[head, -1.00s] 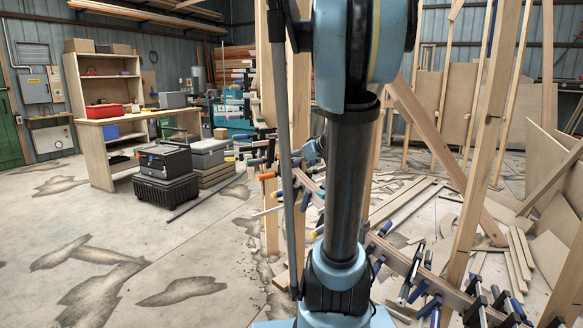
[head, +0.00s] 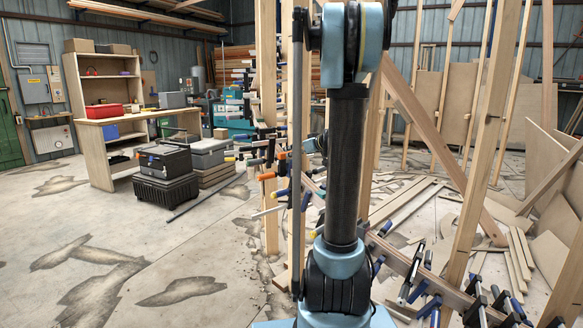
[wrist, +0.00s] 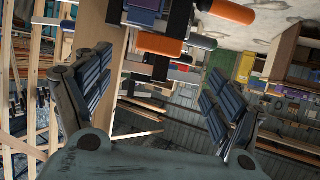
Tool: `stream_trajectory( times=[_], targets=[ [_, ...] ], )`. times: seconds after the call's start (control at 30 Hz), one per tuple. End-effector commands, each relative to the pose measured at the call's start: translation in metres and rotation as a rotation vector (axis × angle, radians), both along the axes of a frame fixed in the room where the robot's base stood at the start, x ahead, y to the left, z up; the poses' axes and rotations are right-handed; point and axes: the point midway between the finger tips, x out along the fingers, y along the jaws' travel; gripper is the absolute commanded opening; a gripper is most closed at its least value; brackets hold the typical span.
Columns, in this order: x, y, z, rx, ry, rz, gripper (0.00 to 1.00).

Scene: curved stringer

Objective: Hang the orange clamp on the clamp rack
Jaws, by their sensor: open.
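Two orange clamp handles show in the wrist view: one (wrist: 158,43) above the space between my fingers, the other (wrist: 225,11) at the top edge. I cannot tell which belongs to the task's clamp. In the head view, orange handles (head: 267,176) show among the clamps on a wooden post, the likely clamp rack (head: 270,222). My gripper (wrist: 157,82) is open, its two ribbed fingers wide apart, with nothing held between them. Both handles appear beyond the fingers, not gripped. In the head view my gripper cannot be made out.
Wooden studs and a diagonal beam (head: 425,140) stand close around my arm. Blue-and-black clamps (head: 425,288) line a low curved timber at the lower right. Black toolboxes (head: 165,175) and a workbench (head: 105,150) stand at the left. The floor at left front is clear.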

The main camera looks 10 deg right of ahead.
Motion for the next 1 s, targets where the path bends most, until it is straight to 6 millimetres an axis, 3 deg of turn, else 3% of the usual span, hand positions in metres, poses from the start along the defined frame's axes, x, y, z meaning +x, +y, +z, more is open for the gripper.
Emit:
stream_trajectory(
  times=[0.3,0.67,1.0],
  targets=[
    [0.034,0.017,-0.016,0.0,0.0,0.001,0.85],
    [0.048,0.023,-0.021,0.0,0.0,0.001,0.85],
    [0.081,0.039,-0.034,0.0,0.0,0.001,0.85]
  ],
)
